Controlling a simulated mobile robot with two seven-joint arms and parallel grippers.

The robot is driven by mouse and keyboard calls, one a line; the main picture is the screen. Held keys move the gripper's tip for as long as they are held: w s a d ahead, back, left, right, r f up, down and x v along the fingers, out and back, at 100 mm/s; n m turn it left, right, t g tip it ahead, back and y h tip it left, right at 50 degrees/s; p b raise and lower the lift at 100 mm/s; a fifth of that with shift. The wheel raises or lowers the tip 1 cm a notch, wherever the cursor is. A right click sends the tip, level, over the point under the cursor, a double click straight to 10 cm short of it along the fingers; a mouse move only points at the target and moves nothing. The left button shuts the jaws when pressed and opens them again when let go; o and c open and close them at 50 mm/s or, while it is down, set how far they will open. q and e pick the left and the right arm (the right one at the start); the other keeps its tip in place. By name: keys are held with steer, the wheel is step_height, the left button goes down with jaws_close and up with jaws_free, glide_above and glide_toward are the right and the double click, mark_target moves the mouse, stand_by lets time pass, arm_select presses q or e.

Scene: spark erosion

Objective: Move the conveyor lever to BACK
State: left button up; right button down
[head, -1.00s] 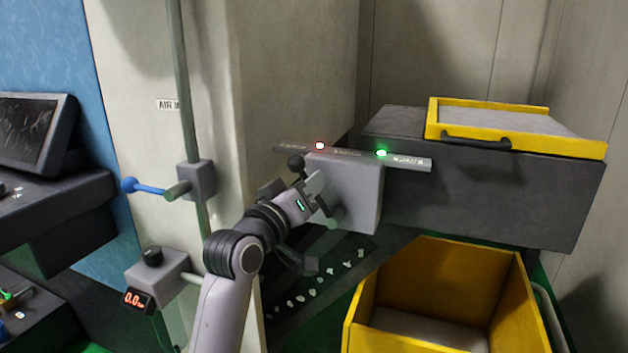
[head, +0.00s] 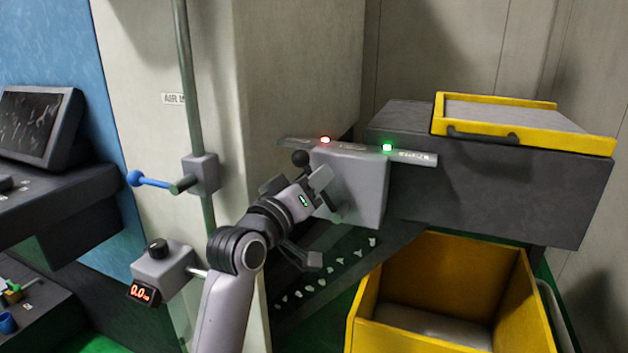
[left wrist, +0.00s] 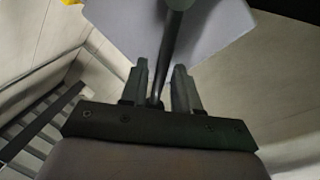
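The conveyor lever has a black ball knob (head: 300,158) and stands at the left side of a grey control box (head: 354,188). A label strip above the box carries a red light (head: 325,140) and a green light (head: 387,147); its wording is too small to read. My left gripper (head: 304,181) is at the lever, just below the knob. In the left wrist view, the dark lever rod (left wrist: 172,38) runs between the two fingers of the left gripper (left wrist: 160,72), with a gap seeming to show beside it. My right gripper is out of view.
A dark housing (head: 490,185) with a yellow-framed tray (head: 605,145) stands to the right. A yellow bin (head: 440,265) is below it. A sloping dark conveyor with small pale pieces (head: 320,283) runs beneath the box. A vertical pipe with a blue-handled valve (head: 150,181) is at left.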

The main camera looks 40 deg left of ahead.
arm_select(q)
steer(key=s, duration=0.6)
steer(key=shift+s+d+f+b, duration=0.2)
steer(key=shift+s+f+b, duration=0.15)
steer(key=shift+s+f, duration=0.05)
steer(key=s+d+f+m+g+h+p, duration=0.1)
steer(key=d+f+m+g, duration=0.2)
steer(key=f, duration=0.8)
steer(key=s+d+f+m+g+h+p, duration=0.1)
steer(key=d+f+m+g+p, duration=0.15)
steer(key=f, duration=0.85)
steer(key=s+d+f+m+g, duration=0.1)
steer(key=s+d+f+m, duration=0.1)
steer(key=s+f, duration=0.4)
steer(key=s+d+f+m+g+h, duration=0.1)
steer(key=s+d+f+m+g, duration=0.1)
steer(key=s+d+f, duration=0.3)
step_height(320, 180, down, 4)
steer(key=shift+s+f+m+h, duration=0.1)
steer(key=shift+s+m+h, duration=0.3)
steer(key=shift+s, duration=0.85)
